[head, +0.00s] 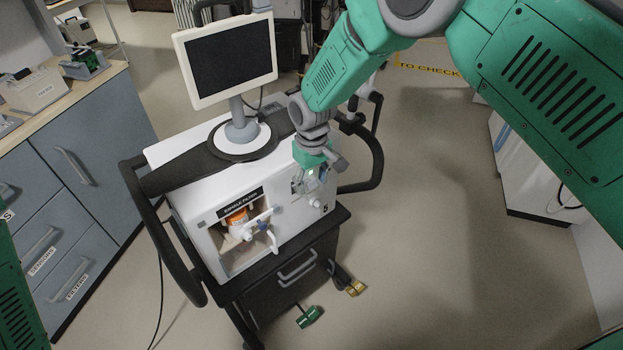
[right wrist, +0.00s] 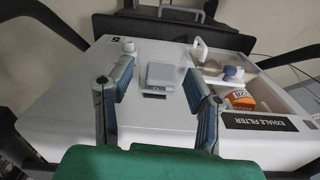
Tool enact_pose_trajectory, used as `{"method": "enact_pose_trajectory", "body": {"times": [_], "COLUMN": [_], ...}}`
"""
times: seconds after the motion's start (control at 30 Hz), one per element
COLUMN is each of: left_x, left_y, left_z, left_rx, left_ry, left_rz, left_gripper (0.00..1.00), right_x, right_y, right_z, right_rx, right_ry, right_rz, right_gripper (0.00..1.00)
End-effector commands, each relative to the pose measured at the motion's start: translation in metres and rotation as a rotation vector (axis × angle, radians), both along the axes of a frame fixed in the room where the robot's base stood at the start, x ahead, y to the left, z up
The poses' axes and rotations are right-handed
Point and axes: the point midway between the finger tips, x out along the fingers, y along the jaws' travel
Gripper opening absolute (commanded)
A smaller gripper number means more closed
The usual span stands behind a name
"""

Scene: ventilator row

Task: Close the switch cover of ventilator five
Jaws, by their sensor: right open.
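Ventilator five (head: 290,228) is a white cabinet marked 5 on its front panel. A small grey switch cover (right wrist: 160,76) is on the panel, with a darker narrow plate beside it; it seems to stand out from the panel, though its exact angle is hard to tell. My right gripper (head: 314,184) is in front of the panel and partly hides the cover in the head view. In the right wrist view, its fingers (right wrist: 157,67) are apart, one on each side of the cover, with nothing between them held. My left gripper is out of view.
The ventilator's filter bay (head: 243,238) with an orange-and-white part is left of the switch. A white knob (right wrist: 128,46) is near the 5. A monitor (head: 228,58) stands on top, and black handles (head: 372,165) flank the cabinet.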

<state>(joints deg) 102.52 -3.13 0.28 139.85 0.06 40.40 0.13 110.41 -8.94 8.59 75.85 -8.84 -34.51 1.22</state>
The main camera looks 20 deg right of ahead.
Motion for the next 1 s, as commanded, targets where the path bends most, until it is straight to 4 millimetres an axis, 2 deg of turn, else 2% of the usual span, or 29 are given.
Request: {"method": "enact_pose_trajectory", "body": {"times": [0.23,0.27,0.3,0.37,0.4,0.73,1.0], "left_x": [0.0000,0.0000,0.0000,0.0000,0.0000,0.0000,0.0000], "left_y": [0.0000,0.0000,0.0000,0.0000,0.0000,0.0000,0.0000], "left_z": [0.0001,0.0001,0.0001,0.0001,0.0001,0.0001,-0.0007], "left_rx": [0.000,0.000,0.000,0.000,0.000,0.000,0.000], "left_ry": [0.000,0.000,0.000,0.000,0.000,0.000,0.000], "left_rz": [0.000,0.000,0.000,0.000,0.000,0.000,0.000], "left_gripper": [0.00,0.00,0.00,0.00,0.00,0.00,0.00], "right_x": [0.0001,0.0001,0.0001,0.0001,0.0001,-0.0019,-0.0083], "right_y": [0.0000,0.0000,0.0000,0.0000,0.0001,-0.0003,-0.0028], "right_z": [-0.0009,-0.0009,-0.0009,-0.0009,-0.0009,-0.0023,-0.0099], "right_rx": [0.000,0.000,0.000,0.000,0.000,0.009,0.063], "right_ry": [-0.001,-0.001,-0.001,0.000,0.000,-0.020,-0.146], "right_rz": [0.000,0.000,0.000,0.000,0.000,-0.001,-0.002], "right_gripper": [0.45,0.41,0.27,0.06,0.00,0.00,0.00]}}
